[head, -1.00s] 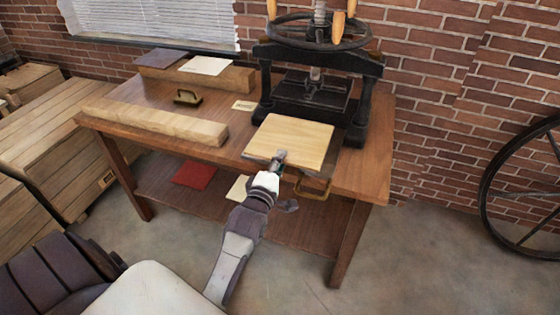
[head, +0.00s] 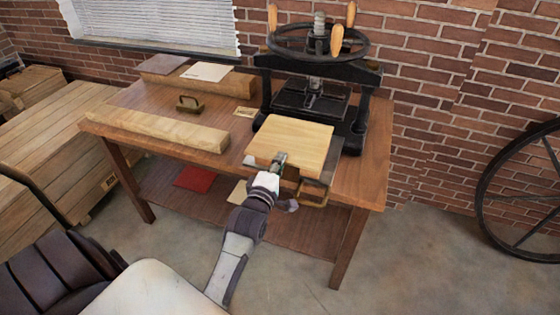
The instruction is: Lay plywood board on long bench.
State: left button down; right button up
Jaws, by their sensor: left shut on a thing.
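The plywood board (head: 291,140) is a pale square panel at the front of the long bench (head: 362,178), in front of the black press. My left gripper (head: 279,160) is shut on its near edge. The board looks roughly level; a dark flat thing shows under its right side, and I cannot tell whether the board touches it or the bench. My right gripper is not in view.
A black hand press (head: 315,95) with a handwheel stands behind the board. A timber beam (head: 155,130) lies along the bench's front left. A brass-handled block (head: 189,104) sits behind it. A brass handle (head: 313,192) hangs at the front edge. Bench top on the right is bare.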

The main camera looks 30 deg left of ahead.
pick_arm(q)
jog(key=r+p+v, duration=0.2)
jog(key=p+v, duration=0.6)
jog(key=v, duration=1.4)
jog(key=shift+r+p, duration=0.4)
dwell(0.4)
jog(key=shift+a, duration=0.15)
